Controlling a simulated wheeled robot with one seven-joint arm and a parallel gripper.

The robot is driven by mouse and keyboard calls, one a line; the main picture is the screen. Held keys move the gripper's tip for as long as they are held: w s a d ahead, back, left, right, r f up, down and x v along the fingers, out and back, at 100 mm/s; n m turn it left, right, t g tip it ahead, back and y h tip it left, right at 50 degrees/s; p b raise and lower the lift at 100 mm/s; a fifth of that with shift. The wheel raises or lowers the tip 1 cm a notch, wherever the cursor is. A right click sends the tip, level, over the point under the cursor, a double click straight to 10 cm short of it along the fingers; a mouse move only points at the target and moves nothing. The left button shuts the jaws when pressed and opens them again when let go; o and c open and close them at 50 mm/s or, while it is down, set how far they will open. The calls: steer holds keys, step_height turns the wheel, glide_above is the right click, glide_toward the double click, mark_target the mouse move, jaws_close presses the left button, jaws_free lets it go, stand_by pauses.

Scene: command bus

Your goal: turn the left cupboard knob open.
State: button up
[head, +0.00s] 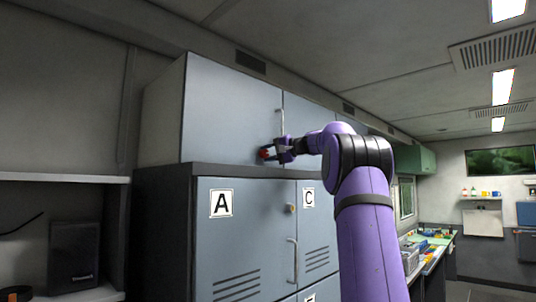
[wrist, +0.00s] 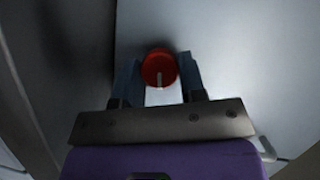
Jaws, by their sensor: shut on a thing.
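A red round knob (head: 263,154) sits low on the left upper cupboard door (head: 228,105), which looks closed. My gripper (head: 270,152) reaches it from the right, with its fingers at the knob. In the wrist view the red knob (wrist: 157,66) lies between my two fingertips (wrist: 159,64), which are shut on its sides. A pale line on the knob points down the picture, toward my palm. Part of the knob's side is hidden by the fingers.
A vertical handle (head: 281,122) is just above my gripper. Open shelves are at left, and a cluttered counter (head: 430,250) is at right.

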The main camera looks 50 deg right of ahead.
steer(key=shift+m+t+y, duration=0.3)
steer(key=shift+m, duration=0.6)
steer(key=shift+f, duration=0.1)
steer(key=o, duration=0.9)
steer(key=shift+s+d, duration=0.1)
steer(key=v, duration=1)
steer(key=shift+s+d, duration=0.15)
steer(key=shift+s, duration=0.1)
